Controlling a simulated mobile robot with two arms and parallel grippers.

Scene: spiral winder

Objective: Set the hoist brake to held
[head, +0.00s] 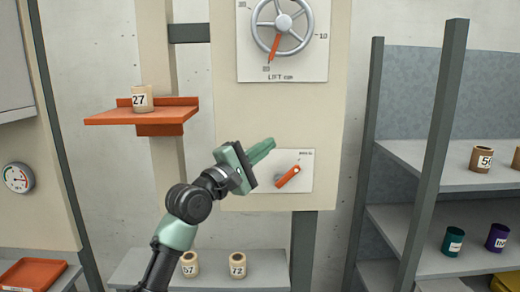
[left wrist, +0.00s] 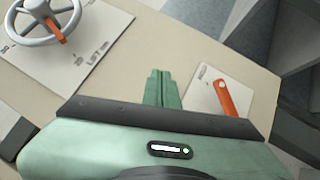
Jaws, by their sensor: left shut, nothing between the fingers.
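The hoist brake is an orange lever (head: 288,177) on a white plate (head: 303,184) low on the beige panel. The lever is tilted, with one end up to the right. It also shows in the left wrist view (left wrist: 224,98), right of the fingers. The plate's small lettering is too small to read for certain. My left gripper (head: 262,150) is shut and empty, its green fingers just up and left of the lever and apart from it. In the left wrist view the fingers (left wrist: 162,88) are together. My right gripper is not in view.
Above is a grey handwheel (head: 283,23) on a "LIFT" plate. An orange shelf (head: 110,117) at the left holds a cup marked 27 (head: 142,98). Cups marked 57 (head: 189,264) and 72 (head: 238,265) stand below. Shelving (head: 400,150) with several cups is at the right.

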